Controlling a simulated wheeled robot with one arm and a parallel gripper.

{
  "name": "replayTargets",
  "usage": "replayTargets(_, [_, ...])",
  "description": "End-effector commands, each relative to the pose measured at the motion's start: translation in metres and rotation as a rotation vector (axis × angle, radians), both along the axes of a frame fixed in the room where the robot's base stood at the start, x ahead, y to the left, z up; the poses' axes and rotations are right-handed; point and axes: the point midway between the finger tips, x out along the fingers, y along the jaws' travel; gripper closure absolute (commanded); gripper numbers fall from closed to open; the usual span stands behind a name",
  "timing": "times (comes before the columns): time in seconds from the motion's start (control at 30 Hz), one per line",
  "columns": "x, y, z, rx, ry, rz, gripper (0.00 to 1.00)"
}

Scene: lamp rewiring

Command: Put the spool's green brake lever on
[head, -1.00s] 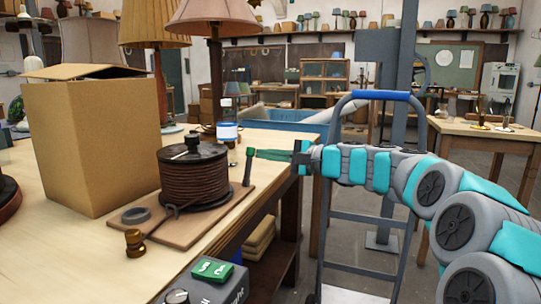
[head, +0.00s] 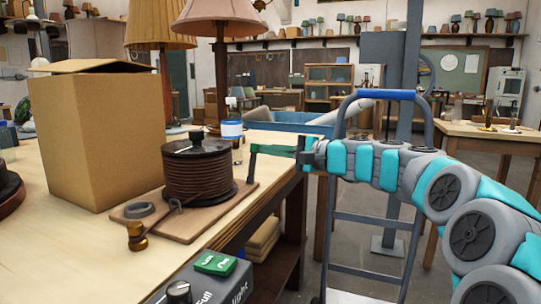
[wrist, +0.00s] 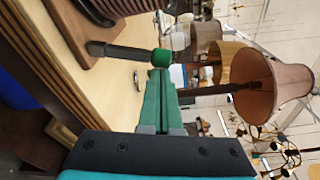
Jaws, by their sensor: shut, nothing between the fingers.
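The spool (head: 197,178) of brown cord stands on a wooden board (head: 190,225) on the bench. Its brake lever (head: 251,168) is a dark stick with a green tip, standing about upright at the board's right edge. In the wrist view the lever (wrist: 120,51) lies sideways, with its green knob (wrist: 160,57) just beyond my fingertips. My gripper (head: 260,149) has long green fingers that point left at the lever's top from the right. The fingers (wrist: 160,72) are together and hold nothing. I cannot tell whether the tips touch the knob.
A cardboard box (head: 95,135) and lamps stand behind the spool. A bottle with a blue label (head: 231,132) is behind the lever. A brass piece (head: 137,236), a grey ring (head: 139,210) and a control box with a green switch (head: 215,263) are in front. A hand truck (head: 385,95) stands right.

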Motion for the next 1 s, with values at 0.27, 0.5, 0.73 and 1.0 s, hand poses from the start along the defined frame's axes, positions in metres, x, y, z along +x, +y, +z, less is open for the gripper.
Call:
replayTargets(0.27, [-0.011,0.005,-0.002,-0.045,-0.136,0.001,1.0])
replayTargets(0.5, [-0.026,0.011,0.0,-0.117,-0.329,0.001,1.0])
replayTargets(0.73, [-0.039,0.015,0.004,-0.175,-0.491,0.0,1.0])
replayTargets(1.0, [-0.049,0.018,0.006,-0.219,-0.608,0.0,1.0])
